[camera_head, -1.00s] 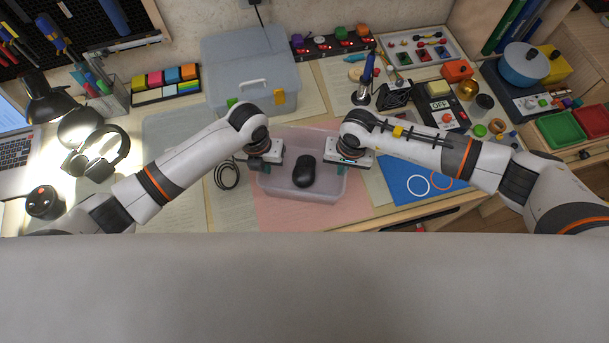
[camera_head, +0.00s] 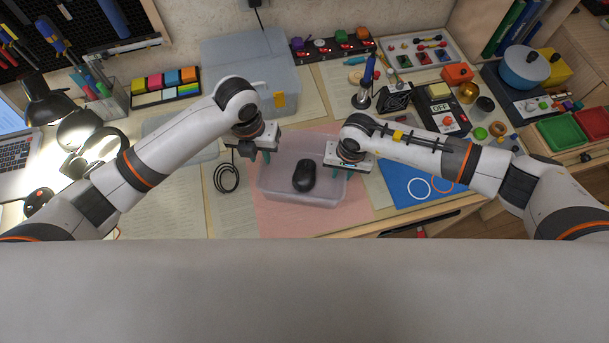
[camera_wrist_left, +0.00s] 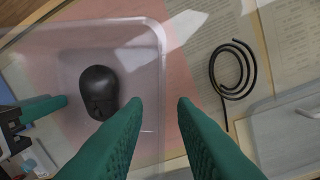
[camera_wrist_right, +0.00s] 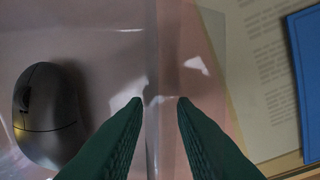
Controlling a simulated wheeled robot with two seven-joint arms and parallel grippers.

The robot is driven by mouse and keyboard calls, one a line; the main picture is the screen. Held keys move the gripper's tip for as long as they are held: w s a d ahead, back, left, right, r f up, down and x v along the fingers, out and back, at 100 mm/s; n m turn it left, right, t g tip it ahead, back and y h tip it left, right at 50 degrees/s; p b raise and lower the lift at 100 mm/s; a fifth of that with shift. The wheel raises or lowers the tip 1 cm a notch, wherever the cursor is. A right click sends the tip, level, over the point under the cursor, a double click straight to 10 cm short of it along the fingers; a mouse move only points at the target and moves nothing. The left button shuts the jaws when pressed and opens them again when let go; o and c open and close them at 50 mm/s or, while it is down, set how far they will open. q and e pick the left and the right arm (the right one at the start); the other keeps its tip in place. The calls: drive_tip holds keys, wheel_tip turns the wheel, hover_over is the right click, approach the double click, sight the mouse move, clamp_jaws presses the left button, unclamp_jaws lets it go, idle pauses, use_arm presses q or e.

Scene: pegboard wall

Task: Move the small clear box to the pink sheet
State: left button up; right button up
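The small clear box (camera_head: 300,202) sits on the pink sheet (camera_head: 275,225), with sheet showing on several sides. A black mouse (camera_head: 304,175) lies inside it. My left gripper (camera_head: 266,157) is at the box's left back corner. In the left wrist view its fingers (camera_wrist_left: 160,101) are open and empty, apparently above the box's rim (camera_wrist_left: 157,60). My right gripper (camera_head: 328,172) is at the box's right side. In the right wrist view its fingers (camera_wrist_right: 160,101) are apart, with the box's side wall (camera_wrist_right: 153,60) between them; contact cannot be told.
A coiled black cable (camera_head: 226,178) lies left of the box. A blue sheet with rings (camera_head: 405,185) lies to the right. A large lidded clear bin (camera_head: 235,55) stands behind. A soldering iron stand (camera_head: 362,98) and switch box (camera_head: 440,105) stand back right.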

drive_tip(key=shift+r, duration=0.15)
use_arm(q)
wheel_tip(320, 180, up, 4)
drive_tip(key=shift+a+f, duration=0.1)
drive_tip(key=shift+a, duration=0.05)
use_arm(e)
wheel_tip(320, 180, up, 12)
drive_tip(key=shift+d, duration=0.4)
drive_tip(key=shift+f, duration=0.2)
use_arm(q)
drive_tip(key=shift+s, duration=0.1)
use_arm(e)
drive_tip(key=shift+s, duration=0.15)
